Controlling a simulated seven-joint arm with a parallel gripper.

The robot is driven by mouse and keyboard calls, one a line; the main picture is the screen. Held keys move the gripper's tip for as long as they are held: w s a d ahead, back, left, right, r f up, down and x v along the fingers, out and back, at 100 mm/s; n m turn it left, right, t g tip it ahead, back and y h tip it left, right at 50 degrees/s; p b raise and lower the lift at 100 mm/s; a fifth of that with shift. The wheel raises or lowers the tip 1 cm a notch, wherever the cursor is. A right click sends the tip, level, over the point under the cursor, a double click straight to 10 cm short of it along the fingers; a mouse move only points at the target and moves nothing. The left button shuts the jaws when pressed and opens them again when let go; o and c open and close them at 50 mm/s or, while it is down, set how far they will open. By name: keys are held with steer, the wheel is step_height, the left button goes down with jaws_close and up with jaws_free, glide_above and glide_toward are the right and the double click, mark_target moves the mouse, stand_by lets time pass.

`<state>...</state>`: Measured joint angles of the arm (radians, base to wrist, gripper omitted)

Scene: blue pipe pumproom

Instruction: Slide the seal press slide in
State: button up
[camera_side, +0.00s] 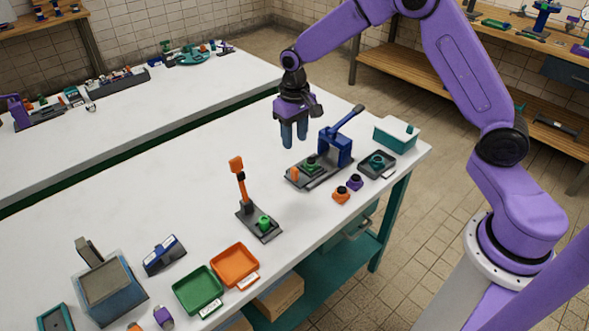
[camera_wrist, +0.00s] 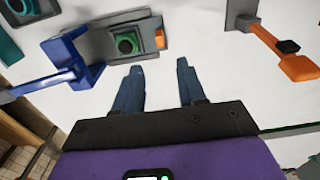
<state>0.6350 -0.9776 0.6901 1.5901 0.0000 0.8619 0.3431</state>
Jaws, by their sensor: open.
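The seal press (camera_side: 338,145) is a blue frame with a raised lever on a long dark base plate. It also shows in the wrist view (camera_wrist: 78,58) at upper left. Its slide (camera_side: 311,163) carries a green round seat and has an orange knob (camera_side: 293,174) at its outer end. The seat sits out in front of the blue frame, not under it. In the wrist view the green seat (camera_wrist: 127,42) and orange knob (camera_wrist: 160,38) lie just beyond the fingertips. My gripper (camera_side: 295,143) is open and empty, above the table near the knob end; its fingers show in the wrist view (camera_wrist: 160,66).
An orange-handled lever fixture (camera_side: 240,185) stands left of the press in front. Small orange and purple parts (camera_side: 348,188), a dark tray (camera_side: 377,164) and a teal box (camera_side: 396,134) sit right of it. Green (camera_side: 198,290) and orange (camera_side: 234,266) trays are nearer. Table behind the gripper is clear.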

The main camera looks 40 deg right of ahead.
mark_target(295, 168)
step_height(295, 168, down, 12)
steer(key=shift+r, duration=0.1)
stand_by(0.5)
jaws_close()
steer(key=shift+d, duration=0.1)
